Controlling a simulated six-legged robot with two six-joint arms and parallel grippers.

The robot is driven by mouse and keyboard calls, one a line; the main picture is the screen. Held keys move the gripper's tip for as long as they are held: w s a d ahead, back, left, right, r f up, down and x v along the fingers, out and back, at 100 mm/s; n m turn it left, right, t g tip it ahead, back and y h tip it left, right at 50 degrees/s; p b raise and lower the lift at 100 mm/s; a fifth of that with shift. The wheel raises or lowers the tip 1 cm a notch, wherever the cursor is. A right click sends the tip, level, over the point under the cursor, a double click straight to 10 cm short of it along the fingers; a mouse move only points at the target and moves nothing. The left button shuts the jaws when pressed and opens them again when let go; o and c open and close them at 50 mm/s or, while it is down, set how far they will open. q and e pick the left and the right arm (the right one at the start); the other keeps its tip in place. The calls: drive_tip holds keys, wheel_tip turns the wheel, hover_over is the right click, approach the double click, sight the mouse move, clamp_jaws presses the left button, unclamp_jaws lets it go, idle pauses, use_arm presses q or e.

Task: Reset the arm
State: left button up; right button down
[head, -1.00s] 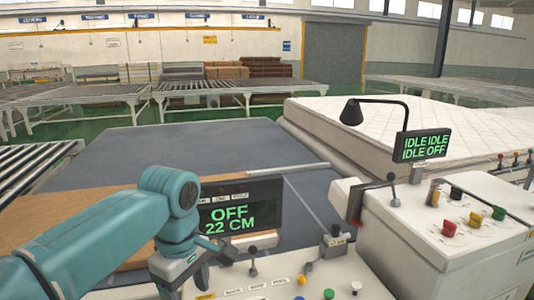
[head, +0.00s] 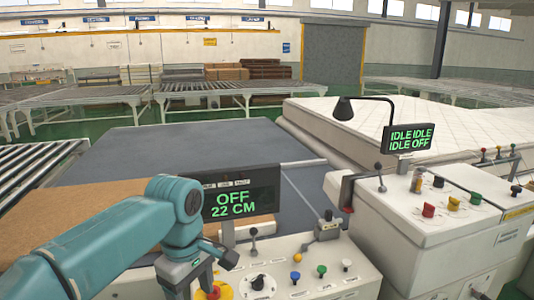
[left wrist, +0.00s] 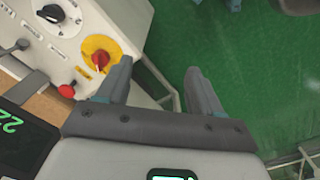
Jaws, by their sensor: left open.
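My left arm (head: 110,240) comes in from the left in the head view and bends down at a teal joint. My left gripper (head: 205,280) is over the left end of the white control panel (head: 330,285). My right gripper is not seen.
A display (head: 240,196) reads "OFF 22 CM". A grey table surface (head: 200,145) and a white mattress (head: 450,125) lie beyond. Green floor (left wrist: 240,75) is open beside the panel.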

use_arm(q)
wheel_tip(320, 180, down, 24)
drive_tip(key=s+d+m+h, duration=0.1)
drive_tip(key=d+m+h, duration=0.15)
drive_tip(key=m, duration=0.25)
drive_tip(key=s+f+m+h, duration=0.1)
drive_tip(key=s+f+m, duration=0.3)
drive_tip(key=s+f, duration=1.3)
drive_tip(key=shift+s+a+m, duration=0.3)
drive_tip(key=shift+s, duration=0.85)
